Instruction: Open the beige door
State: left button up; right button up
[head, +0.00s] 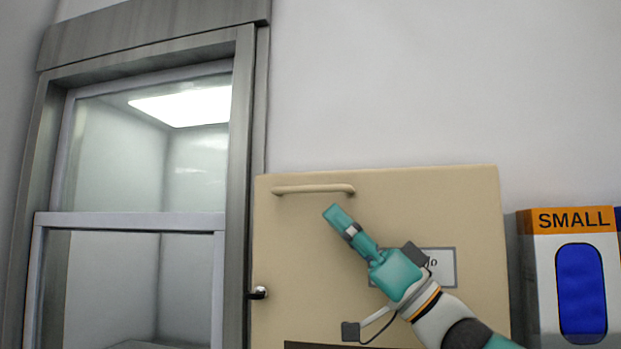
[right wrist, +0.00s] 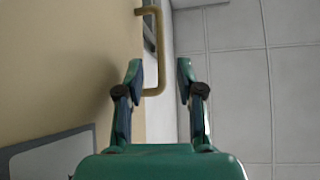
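The beige door (head: 470,220) is a flat panel low on the wall and looks closed. Its bar handle (head: 313,189) runs level along the upper left part. My right gripper (head: 335,213) is in front of the door, just below the handle's right end. In the right wrist view the two fingers (right wrist: 160,72) are spread and empty, and the beige handle (right wrist: 160,60) shows in the gap ahead of them. I cannot tell whether the fingers touch it. My right arm hides part of a label (head: 442,268) on the door. My left gripper is not in view.
A grey-framed glass pass-through window (head: 245,120) stands left of the door, with a small metal latch (head: 259,293) at the door's left edge. A box marked SMALL (head: 540,250) is on the right. The wall (head: 430,80) above the door is bare.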

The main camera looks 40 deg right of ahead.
aim_at(313, 196)
jog(key=p+x, duration=0.2)
jog(key=x, duration=0.4)
jog(key=shift+w+a+r+p, duration=0.1)
jog(key=shift+w+r+p, duration=0.1)
jog(key=shift+w+p, duration=0.1)
grip_shut()
